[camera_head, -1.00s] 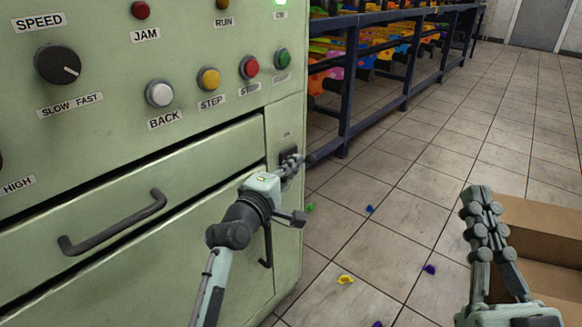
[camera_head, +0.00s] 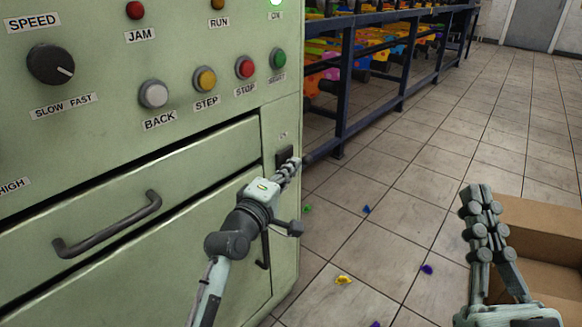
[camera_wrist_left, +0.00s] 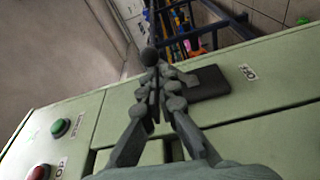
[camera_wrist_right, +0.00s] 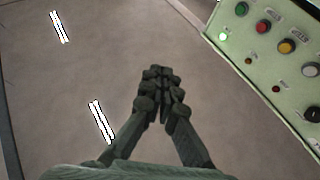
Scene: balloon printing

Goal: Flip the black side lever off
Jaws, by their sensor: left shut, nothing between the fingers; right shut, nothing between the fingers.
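The black side lever sits on a dark plate (camera_head: 284,155) at the right edge of the green machine's front. Its round dark knob (camera_head: 308,158) shows just past my left fingertips. In the left wrist view the knob (camera_wrist_left: 149,57) is directly beyond the fingertips, and the plate (camera_wrist_left: 210,82) lies right of them. My left gripper (camera_head: 294,162) is shut and empty, at the lever; the fingers hide most of its shaft. I cannot tell whether they touch it. My right gripper (camera_head: 478,192) is shut and empty, raised over the floor at the right.
A lit green lamp (camera_head: 276,2) is above the lever on the machine. Push buttons (camera_head: 205,79) and a drawer handle (camera_head: 110,227) are left of the arm. A cardboard box (camera_head: 545,225) stands behind my right gripper. Blue racks (camera_head: 345,85) stand behind the machine.

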